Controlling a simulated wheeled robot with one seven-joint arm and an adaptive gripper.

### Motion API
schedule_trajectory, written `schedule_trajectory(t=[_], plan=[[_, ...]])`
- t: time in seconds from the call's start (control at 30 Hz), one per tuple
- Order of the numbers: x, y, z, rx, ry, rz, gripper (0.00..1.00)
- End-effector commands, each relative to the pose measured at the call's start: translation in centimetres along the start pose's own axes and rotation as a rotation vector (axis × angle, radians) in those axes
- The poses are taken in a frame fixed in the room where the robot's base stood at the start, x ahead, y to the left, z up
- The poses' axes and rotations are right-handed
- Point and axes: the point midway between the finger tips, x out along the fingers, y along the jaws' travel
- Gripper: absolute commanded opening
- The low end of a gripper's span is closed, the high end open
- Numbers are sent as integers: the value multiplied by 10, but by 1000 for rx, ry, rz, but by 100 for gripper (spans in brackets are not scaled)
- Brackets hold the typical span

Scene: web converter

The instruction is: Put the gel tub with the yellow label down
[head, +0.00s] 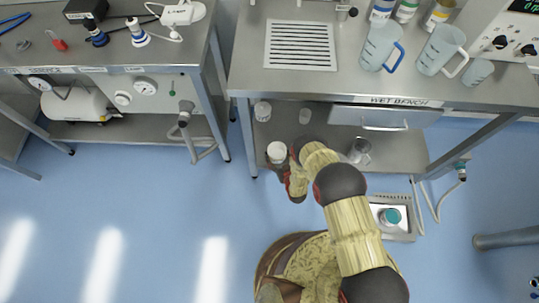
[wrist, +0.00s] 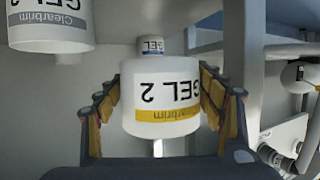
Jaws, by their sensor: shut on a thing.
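The gel tub with the yellow label (wrist: 162,92) is white and marked "GEL 2" and "Clearbrim"; its lettering appears upside down in the wrist view. My gripper (wrist: 160,84) is shut on it, with one finger on each side. In the head view the white tub (head: 277,152) is over the lower shelf of the wet bench, near its front left, beside my gripper (head: 291,165). My arm partly covers the gripper there. I cannot tell whether the tub touches the shelf.
A similar tub with a grey label (wrist: 50,22) and a smaller gel tub (wrist: 151,47) are nearby. In the head view a white tub (head: 262,110), a small container (head: 305,116) and a clear jug (head: 360,150) stand on the lower shelf (head: 410,150). The bench top and drawer (head: 383,118) overhang it.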

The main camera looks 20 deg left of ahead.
Motion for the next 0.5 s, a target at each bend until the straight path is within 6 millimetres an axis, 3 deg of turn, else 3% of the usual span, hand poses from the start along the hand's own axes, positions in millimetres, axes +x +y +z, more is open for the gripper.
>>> schedule_trajectory(t=[0.03,0.2,0.5], plan=[[14,-4,4,-1,4,-3,38],[47,-10,25,-1,1,-1,38],[71,-15,36,-1,1,0,38]])
